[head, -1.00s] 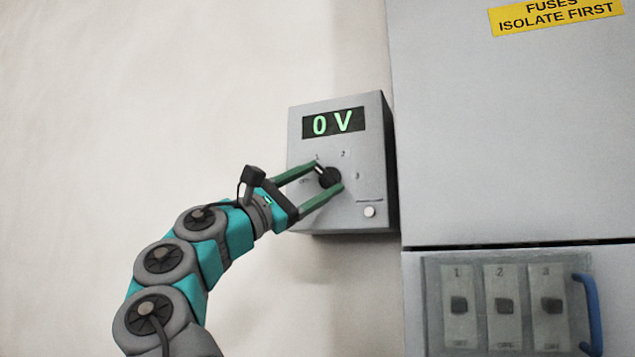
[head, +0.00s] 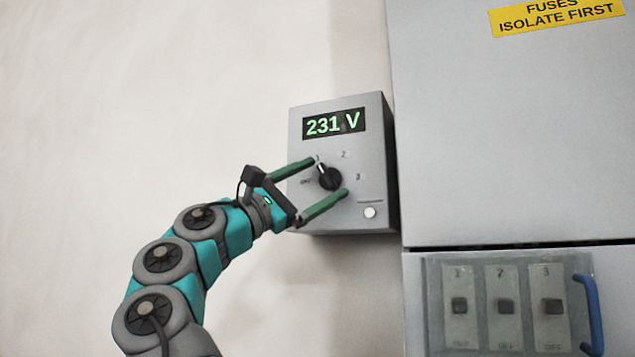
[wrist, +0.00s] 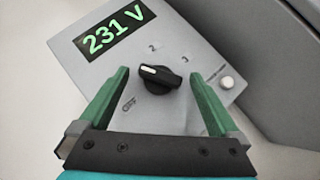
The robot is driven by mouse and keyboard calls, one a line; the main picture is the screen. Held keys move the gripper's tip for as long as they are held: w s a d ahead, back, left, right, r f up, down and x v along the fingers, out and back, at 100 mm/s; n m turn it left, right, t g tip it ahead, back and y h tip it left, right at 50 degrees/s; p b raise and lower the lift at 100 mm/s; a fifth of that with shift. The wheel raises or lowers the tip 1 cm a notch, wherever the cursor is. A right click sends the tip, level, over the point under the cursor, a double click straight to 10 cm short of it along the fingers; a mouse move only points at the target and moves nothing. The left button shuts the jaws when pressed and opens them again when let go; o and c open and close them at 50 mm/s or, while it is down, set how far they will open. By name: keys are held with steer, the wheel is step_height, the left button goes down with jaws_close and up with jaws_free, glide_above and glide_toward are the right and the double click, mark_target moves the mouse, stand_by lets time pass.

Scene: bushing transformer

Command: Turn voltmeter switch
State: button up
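The voltmeter box (head: 368,215) is grey and hangs on the wall beside the cabinet. Its display (head: 334,123) reads 231 V in green. The black rotary switch (head: 330,177) has a white pointer line, which points up and left toward position 1. The switch also shows in the wrist view (wrist: 158,79), with OFF, 2 and 3 marks around it; the 1 mark is hidden or unreadable there. My gripper (head: 329,176) is open, with its green fingers on either side of the switch. In the wrist view (wrist: 160,92) a clear gap shows between each finger and the switch.
A small white button (head: 370,212) is at the lower right of the box. A large grey cabinet (head: 500,150) stands close on the right, with a yellow fuse label (head: 555,15). Below it are three switches (head: 505,305) and a blue handle (head: 590,312). The wall at left is bare.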

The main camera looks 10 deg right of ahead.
steer(key=v, duration=0.7)
steer(key=shift+a+f, duration=0.25)
steer(key=shift+a, duration=0.05)
stand_by(0.3)
